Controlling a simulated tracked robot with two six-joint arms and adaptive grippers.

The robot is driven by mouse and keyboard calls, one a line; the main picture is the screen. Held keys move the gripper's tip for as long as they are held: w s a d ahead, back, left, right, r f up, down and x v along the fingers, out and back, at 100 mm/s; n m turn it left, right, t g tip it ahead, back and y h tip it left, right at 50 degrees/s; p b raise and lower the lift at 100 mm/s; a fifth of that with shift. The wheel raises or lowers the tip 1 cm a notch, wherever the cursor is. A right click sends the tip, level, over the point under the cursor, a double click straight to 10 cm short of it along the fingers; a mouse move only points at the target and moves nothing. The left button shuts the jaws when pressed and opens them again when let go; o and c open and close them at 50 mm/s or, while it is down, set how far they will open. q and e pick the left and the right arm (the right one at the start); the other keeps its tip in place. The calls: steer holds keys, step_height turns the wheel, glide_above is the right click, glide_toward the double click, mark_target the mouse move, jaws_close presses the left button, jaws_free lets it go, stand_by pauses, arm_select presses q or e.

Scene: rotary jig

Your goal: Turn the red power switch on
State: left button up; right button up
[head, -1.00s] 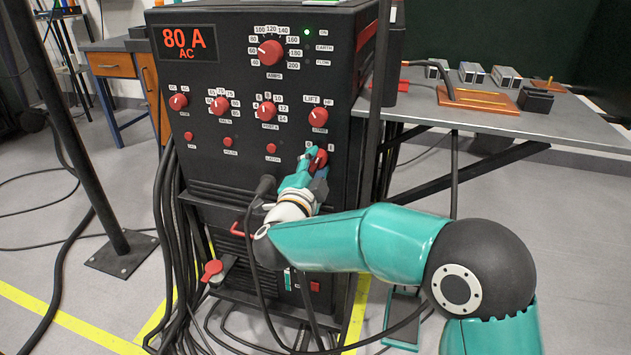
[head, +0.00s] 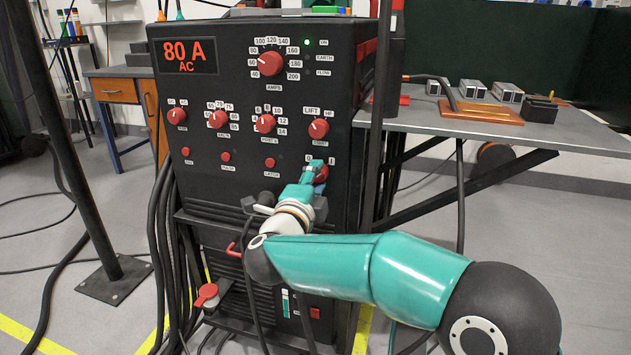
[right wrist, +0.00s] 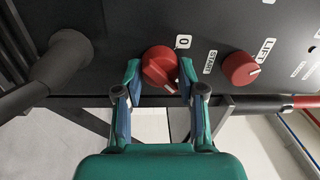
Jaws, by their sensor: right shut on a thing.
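The red power switch (head: 322,174) is a round knob under small 0 and 1 labels, low on the right of the black machine's front panel (head: 235,182). My right gripper (head: 315,172) reaches it from the front and partly covers it. In the right wrist view the red knob (right wrist: 160,66) sits between the two fingers of my right gripper (right wrist: 160,78), which are closed on its sides. A white mark on the knob points toward the gripper's palm, and the 0 label (right wrist: 183,41) shows beside it. My left gripper is in neither view.
Other red knobs, such as the START knob (head: 318,129), are close above. A black cable plug (head: 267,199) sticks out just left of my gripper. A display (head: 184,56) reads 80 A AC and a green lamp (head: 307,43) is lit. A grey table (head: 420,115) stands right.

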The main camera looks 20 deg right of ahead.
steer(key=shift+d+f, duration=0.1)
steer(key=shift+f, duration=0.2)
steer(key=o, duration=1)
steer(key=shift+s, duration=0.1)
steer(key=shift+o, duration=0.7)
steer(key=shift+r, duration=0.15)
steer(key=r+v, duration=0.1)
steer(key=v, duration=1.1)
steer(key=shift+f, duration=0.5)
